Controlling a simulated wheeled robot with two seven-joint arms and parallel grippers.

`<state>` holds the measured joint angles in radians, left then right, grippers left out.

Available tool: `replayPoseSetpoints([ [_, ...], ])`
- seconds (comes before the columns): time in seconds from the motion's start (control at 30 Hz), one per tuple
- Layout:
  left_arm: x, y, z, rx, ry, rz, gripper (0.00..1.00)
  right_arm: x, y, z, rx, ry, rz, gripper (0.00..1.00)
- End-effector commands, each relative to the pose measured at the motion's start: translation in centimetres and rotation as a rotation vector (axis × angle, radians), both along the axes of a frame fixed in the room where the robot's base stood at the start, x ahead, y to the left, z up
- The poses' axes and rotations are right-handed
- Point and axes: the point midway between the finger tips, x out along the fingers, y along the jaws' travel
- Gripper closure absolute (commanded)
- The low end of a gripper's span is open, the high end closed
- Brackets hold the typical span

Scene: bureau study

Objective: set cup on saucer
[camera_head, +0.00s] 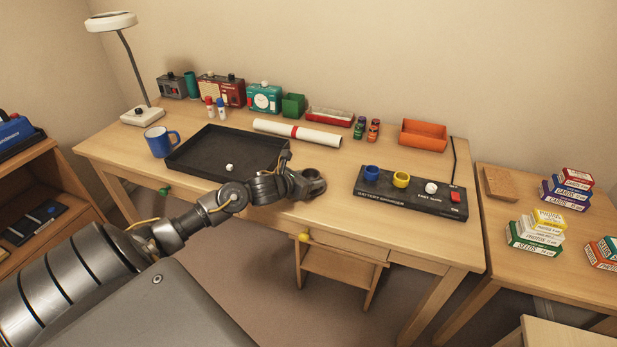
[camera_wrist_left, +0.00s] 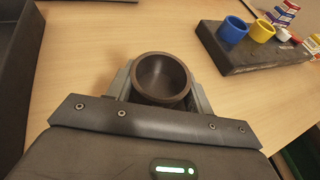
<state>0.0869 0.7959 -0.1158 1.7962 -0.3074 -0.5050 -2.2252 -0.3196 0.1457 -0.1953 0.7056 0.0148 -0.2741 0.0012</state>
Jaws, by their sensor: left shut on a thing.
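My left gripper (camera_head: 302,185) is over the front middle of the desk, right of the black tray. It also shows in the left wrist view (camera_wrist_left: 160,88), where it is shut on a dark brown round cup (camera_wrist_left: 162,78). The cup's open mouth faces the wrist camera and its inside looks empty. The cup (camera_head: 312,178) is small and dark in the head view; I cannot tell whether its base touches the desk. I see no saucer in either view. My right gripper is not in view.
The black tray (camera_head: 190,160) holds a small white ball (camera_head: 229,167). A blue mug (camera_head: 160,141) stands left of it. A white roll (camera_head: 297,133) lies behind. Bare desk lies between tray and checker.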

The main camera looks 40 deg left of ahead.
Motion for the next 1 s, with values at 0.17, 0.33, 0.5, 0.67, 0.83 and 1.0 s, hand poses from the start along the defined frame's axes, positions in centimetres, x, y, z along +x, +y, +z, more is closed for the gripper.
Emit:
replayPoseSetpoints([
  [0.17, 0.0, 0.0, 0.0, 0.001, -0.003, 0.001, 0.72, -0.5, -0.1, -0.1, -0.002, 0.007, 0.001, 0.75],
  [0.33, 0.0, 0.0, -0.1, 0.001, -0.003, 0.000, 0.72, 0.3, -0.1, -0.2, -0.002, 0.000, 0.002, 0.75],
  [0.5, 0.1, 0.0, -0.2, 0.001, -0.003, 0.000, 0.72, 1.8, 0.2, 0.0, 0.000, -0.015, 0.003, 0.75],
  [0.67, 0.1, 0.0, -0.2, 0.001, -0.002, 0.000, 0.37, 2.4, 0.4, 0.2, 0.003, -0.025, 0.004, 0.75],
  [0.83, 0.1, 0.0, -0.2, 0.000, -0.002, -0.001, 0.27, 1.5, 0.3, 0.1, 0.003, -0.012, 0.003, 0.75],
  [1.0, 0.1, 0.0, -0.2, 0.000, -0.002, -0.001, 0.27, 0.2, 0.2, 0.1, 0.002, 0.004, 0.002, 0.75],
])
